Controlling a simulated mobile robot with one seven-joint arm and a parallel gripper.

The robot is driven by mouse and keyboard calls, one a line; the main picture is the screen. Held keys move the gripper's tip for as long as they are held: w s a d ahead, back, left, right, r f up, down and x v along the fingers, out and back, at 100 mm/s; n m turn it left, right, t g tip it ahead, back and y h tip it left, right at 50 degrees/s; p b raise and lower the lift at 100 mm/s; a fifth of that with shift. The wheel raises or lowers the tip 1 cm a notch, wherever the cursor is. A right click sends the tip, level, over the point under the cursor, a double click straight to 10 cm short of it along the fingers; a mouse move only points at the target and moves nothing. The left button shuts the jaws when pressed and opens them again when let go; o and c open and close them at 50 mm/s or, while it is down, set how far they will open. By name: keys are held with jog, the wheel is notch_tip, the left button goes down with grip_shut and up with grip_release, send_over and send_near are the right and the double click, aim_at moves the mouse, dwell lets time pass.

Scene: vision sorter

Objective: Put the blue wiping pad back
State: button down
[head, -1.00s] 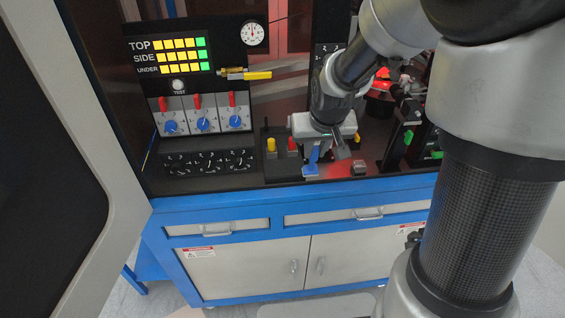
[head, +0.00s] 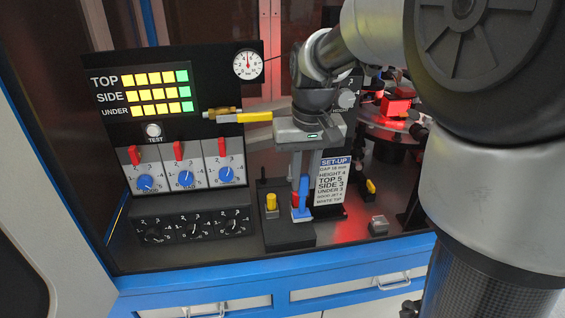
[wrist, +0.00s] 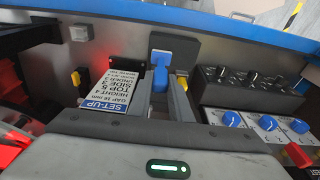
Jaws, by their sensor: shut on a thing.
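The blue wiping pad (head: 302,196) is held upright between the fingers of my gripper (head: 304,180), its wide foot pointing down. In the wrist view the pad (wrist: 161,70) shows between the two fingertips (wrist: 161,84). My gripper is shut on it. The pad is over the front right of a black holder block (head: 288,236), which also shows in the wrist view (wrist: 185,45). A yellow-topped piece (head: 271,202) stands on the block's left side. A red piece (head: 294,198) is partly hidden behind the pad. I cannot tell whether the pad touches the block.
A set-up card (head: 333,178) stands just right of my gripper. A yellow nozzle (head: 240,116) is close on its left. The panel with blue knobs (head: 186,179) and a black dial box (head: 190,228) are at left. A small grey button box (head: 378,226) is at right.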

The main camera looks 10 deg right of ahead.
aim_at(303, 195)
jog(key=shift+f, duration=1.6)
jog(key=c, duration=1.6)
grip_release()
jog(key=shift+f, duration=0.1)
notch_tip(303, 195, up, 11)
jog(key=s+p, duration=0.1)
jog(key=s, duration=0.1)
jog(key=s+t, duration=0.1)
jog(key=s, duration=0.4)
jog(key=s+f+t, duration=0.1)
jog(key=s, duration=0.5)
jog(key=s+f+t, duration=0.1)
jog(key=s, duration=0.4)
jog(key=shift+s+t, duration=0.15)
jog(key=shift+t, duration=0.25)
